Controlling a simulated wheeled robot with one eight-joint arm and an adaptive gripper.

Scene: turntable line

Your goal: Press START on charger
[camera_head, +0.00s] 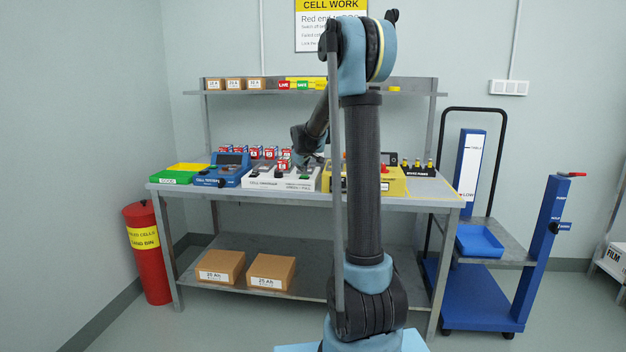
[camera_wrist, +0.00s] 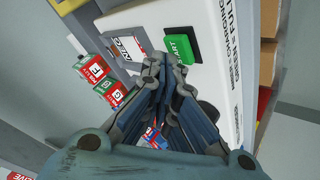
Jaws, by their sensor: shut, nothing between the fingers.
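The charger is a white box; in the wrist view its pale top (camera_wrist: 205,22) bears black lettering that includes FULL. A green button (camera_wrist: 180,45) on it carries lettering partly hidden, ending in ART. My gripper (camera_wrist: 165,63) is shut and empty, its fingertips just beside the green button's near edge. I cannot tell whether they touch it.
On the bench (camera_head: 405,200), a blue device (camera_head: 222,178) and green-and-yellow trays (camera_head: 178,176) stand left of the charger. A yellow device (camera_head: 392,183) stands right. A shelf (camera_head: 260,92) runs behind.

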